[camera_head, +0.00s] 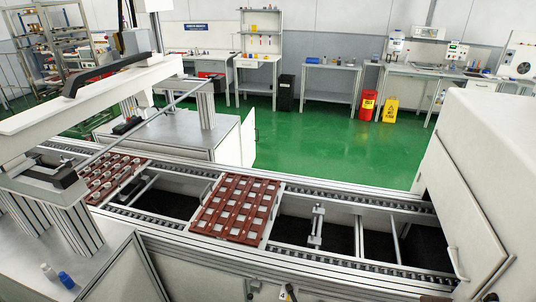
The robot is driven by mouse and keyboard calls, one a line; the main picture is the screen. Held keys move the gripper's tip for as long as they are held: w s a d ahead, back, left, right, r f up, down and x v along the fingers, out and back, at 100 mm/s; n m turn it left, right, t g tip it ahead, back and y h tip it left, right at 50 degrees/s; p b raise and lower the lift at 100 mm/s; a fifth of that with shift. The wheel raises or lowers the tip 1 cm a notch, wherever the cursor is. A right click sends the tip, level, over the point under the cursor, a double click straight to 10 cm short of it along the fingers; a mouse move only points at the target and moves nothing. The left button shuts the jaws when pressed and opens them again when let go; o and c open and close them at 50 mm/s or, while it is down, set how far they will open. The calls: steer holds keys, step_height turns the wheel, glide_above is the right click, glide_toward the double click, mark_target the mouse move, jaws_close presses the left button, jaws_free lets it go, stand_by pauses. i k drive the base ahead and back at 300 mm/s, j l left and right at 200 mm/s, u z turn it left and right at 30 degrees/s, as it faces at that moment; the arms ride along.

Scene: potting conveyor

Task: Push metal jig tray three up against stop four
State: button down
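A metal jig tray with a red-brown grid of pale square parts (237,208) sits across the conveyor rails near the middle. A second, similar tray (112,177) lies farther left on the same conveyor, partly under the white gantry. No number is readable on either tray, so I cannot tell which is three. A metal cross-piece with an upright bracket (316,228) stands between the rails right of the middle tray, with a gap between them. A small tag reading 4 (282,295) shows at the bottom edge. My gripper is not in view.
The conveyor's near rail (330,258) runs to a white machine housing (480,170) at the right. A white gantry (90,100) spans the left part. Small white and blue bottles (66,279) stand lower left. Green floor (310,145) is open behind the conveyor.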

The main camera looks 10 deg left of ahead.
mark_target(240, 209)
steer(key=i+j, duration=0.15)
steer(key=j, duration=0.2)
steer(key=i+j, duration=0.15)
steer(key=j, duration=0.25)
steer(key=i+j, duration=0.2)
steer(key=j, duration=0.15)
steer(key=i+j+z, duration=0.1)
steer(key=j, duration=0.25)
steer(key=i+j, duration=0.2)
steer(key=j, duration=0.2)
steer(key=i+j, duration=0.15)
steer(key=j, duration=0.2)
steer(key=i+j, duration=0.15)
steer(key=j, duration=0.25)
steer(key=i+j, duration=0.15)
steer(key=j, duration=0.2)
steer(key=z, duration=0.05)
